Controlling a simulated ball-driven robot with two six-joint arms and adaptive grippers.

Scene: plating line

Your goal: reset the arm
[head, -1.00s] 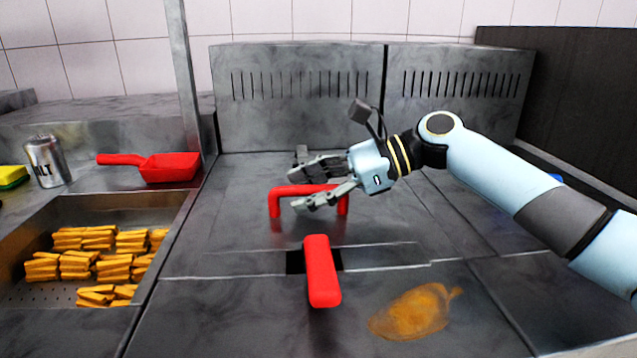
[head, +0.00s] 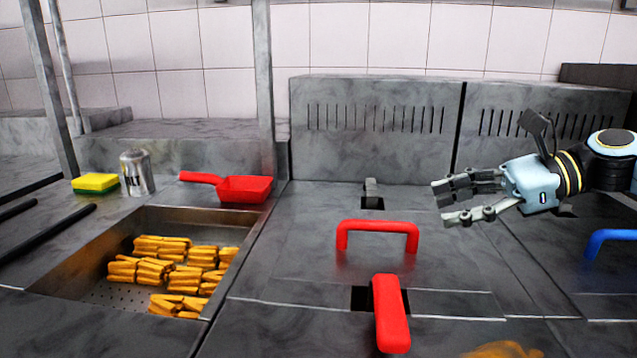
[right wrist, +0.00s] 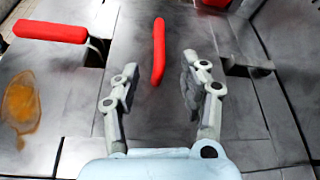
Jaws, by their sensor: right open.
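My right gripper (head: 456,202) is open and empty in the head view, to the right of the red arched handle (head: 377,228) and above the grey counter. In the right wrist view its two fingers (right wrist: 155,88) are apart, with the red arched handle (right wrist: 159,52) beyond the gap between them. Nothing is between the fingertips. My right arm comes in from the right edge. My left gripper is not in view.
A red lever handle (head: 391,314) projects at the front. A basin (head: 110,285) with several yellow fries (head: 165,262) lies left. Behind it are a red scoop (head: 243,189), a shaker can (head: 137,172) and a sponge (head: 96,183). A blue handle (head: 607,240) is at right.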

